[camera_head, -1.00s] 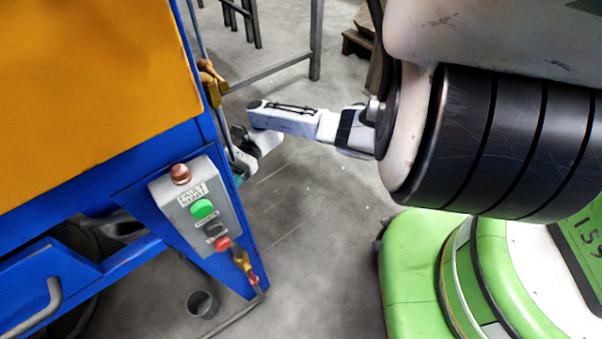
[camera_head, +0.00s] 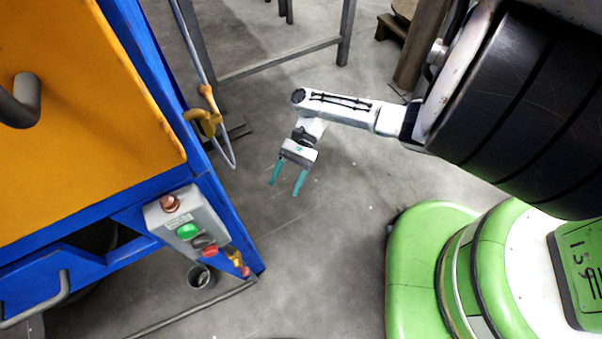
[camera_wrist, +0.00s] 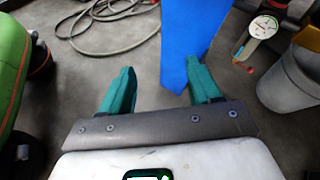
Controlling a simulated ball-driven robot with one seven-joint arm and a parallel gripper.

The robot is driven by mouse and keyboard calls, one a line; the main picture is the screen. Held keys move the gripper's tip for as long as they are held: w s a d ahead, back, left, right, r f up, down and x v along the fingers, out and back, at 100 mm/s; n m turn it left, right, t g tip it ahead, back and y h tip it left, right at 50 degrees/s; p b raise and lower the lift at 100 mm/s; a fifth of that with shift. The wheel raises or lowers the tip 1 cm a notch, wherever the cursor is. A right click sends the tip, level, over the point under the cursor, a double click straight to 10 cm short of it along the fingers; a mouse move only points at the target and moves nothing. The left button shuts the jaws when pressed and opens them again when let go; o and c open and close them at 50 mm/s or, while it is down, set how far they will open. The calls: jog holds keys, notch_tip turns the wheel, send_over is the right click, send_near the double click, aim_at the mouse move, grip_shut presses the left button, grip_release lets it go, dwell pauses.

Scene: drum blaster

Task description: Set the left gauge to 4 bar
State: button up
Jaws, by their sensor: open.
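A round white dial gauge (camera_wrist: 264,27) with red marks shows at the upper right of the wrist view. Its reading is too small to tell, and I cannot tell whether it is the left gauge. No gauge face shows in the head view. My gripper (camera_head: 286,187) hangs over open floor, right of the blue machine, with its teal fingers apart and nothing between them. In the wrist view my gripper (camera_wrist: 160,78) is open and empty, apart from the gauge.
The blue and orange machine (camera_head: 90,150) fills the left. Its grey button box (camera_head: 190,228) is at the front corner, and a yellow valve fitting (camera_head: 206,115) sits by its edge. A grey bucket (camera_wrist: 285,82) and a hose (camera_wrist: 105,30) show in the wrist view.

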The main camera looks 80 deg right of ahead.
jog(key=shift+s+a+r+n+g+p, duration=0.1)
jog(key=shift+s+a+n+g+p, duration=0.2)
jog(key=shift+s, duration=0.4)
jog(key=shift+s+a+n+g+p, duration=0.15)
jog(key=shift+s+n+g+p, duration=0.2)
jog(key=shift+s, duration=0.35)
